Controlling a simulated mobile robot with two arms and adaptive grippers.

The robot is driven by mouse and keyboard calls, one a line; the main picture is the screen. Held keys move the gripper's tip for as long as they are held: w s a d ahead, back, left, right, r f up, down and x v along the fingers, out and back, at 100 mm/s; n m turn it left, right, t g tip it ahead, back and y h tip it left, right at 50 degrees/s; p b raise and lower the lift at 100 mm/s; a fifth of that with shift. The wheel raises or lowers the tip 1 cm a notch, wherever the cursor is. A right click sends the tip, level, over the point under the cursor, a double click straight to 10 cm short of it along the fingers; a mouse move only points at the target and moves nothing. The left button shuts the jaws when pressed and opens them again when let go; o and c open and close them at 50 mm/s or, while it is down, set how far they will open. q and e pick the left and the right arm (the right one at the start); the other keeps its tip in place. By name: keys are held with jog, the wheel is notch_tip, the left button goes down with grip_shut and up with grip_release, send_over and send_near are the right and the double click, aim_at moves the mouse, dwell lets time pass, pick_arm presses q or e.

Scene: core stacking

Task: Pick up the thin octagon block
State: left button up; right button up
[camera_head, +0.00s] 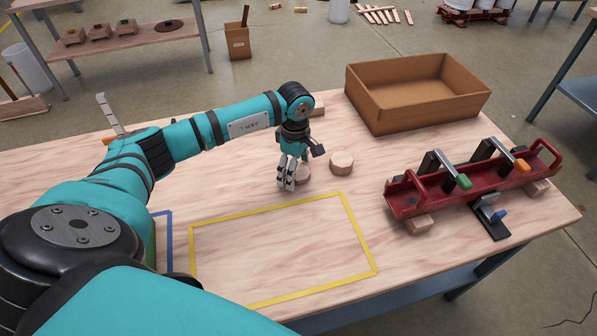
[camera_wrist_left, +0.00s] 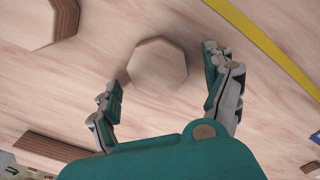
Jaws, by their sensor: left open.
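A thin wooden octagon block (camera_head: 303,177) lies flat on the table and is partly hidden behind the fingers of my left gripper (camera_head: 300,168). In the left wrist view the thin octagon block (camera_wrist_left: 157,63) shows whole, lying just ahead of and between the spread fingers of the left gripper (camera_wrist_left: 161,72). The gripper is open and empty, pointing down over the block. A thicker octagon block (camera_head: 341,162) stands to the right; it is cut off at the upper left in the wrist view (camera_wrist_left: 35,22). My right gripper is out of view.
A yellow taped rectangle (camera_head: 283,208) lies in front, mostly empty. Another wooden block (camera_head: 318,107) sits behind the wrist. An open cardboard box (camera_head: 415,110) stands at the back right. A red rack with clamps (camera_head: 410,203) stands at the right.

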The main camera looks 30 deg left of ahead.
pick_arm(q)
jog(key=c, duration=1.2)
